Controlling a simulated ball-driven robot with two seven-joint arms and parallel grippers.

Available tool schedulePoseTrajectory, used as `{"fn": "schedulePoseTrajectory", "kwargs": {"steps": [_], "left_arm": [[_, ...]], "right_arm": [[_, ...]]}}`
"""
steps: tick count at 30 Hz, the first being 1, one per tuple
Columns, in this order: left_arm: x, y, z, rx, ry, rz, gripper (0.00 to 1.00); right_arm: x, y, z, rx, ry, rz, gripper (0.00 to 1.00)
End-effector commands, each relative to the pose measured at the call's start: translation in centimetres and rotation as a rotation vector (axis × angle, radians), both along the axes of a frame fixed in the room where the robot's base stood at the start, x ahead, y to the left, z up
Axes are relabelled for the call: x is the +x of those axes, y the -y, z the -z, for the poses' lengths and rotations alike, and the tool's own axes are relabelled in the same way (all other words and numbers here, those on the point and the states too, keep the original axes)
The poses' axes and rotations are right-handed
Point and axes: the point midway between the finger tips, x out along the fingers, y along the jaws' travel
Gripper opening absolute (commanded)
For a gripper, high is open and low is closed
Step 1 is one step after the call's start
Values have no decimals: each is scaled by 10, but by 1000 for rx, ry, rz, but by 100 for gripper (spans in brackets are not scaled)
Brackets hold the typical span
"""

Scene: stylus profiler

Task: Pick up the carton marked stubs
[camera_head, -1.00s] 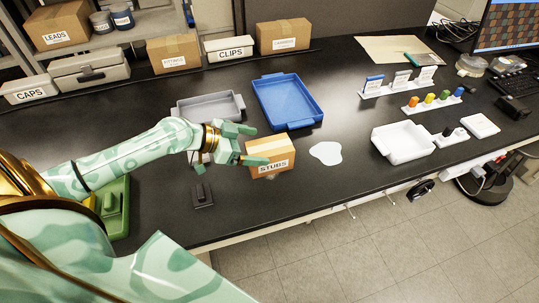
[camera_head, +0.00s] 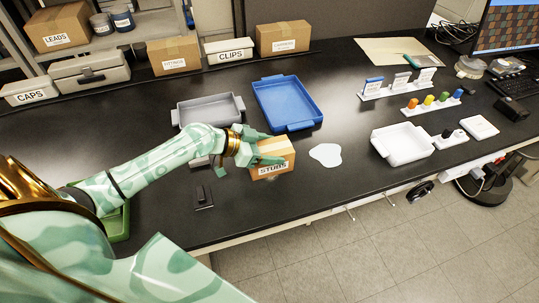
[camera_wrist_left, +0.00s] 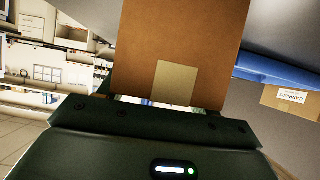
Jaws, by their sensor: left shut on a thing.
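The brown carton marked STUBS (camera_head: 274,161) is upright at the middle of the black bench, near its front edge. In the left wrist view the carton (camera_wrist_left: 178,50) fills the upper middle, close in front of the gripper. My left gripper (camera_head: 268,150) reaches in from the left and is shut on the carton, with fingers along its sides. I cannot tell whether the carton is clear of the bench. My right gripper is not in view.
A small dark switch block (camera_head: 203,197) is in front of my left arm. A white tray (camera_head: 377,144) stands farther right.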

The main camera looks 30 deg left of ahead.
Motion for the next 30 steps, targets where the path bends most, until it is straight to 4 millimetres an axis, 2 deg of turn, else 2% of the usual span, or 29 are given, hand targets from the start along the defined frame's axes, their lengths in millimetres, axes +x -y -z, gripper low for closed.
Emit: {"fn": "schedulePoseTrajectory", "kwargs": {"steps": [7, 12, 14, 20, 30], "left_arm": [[0, 0, -9, 1, 2, 1, 38], [0, 0, -35, 3, 4, 2, 38], [-7, -10, -44, 6, 2, 0, 38], [-39, -42, -94, 9, -6, 3, 38], [-80, -88, -122, -2, -3, -2, 38]], "right_arm": [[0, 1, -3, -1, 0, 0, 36], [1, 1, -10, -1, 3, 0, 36], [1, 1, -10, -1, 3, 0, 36], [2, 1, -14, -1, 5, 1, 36], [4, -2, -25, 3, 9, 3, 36]]}}
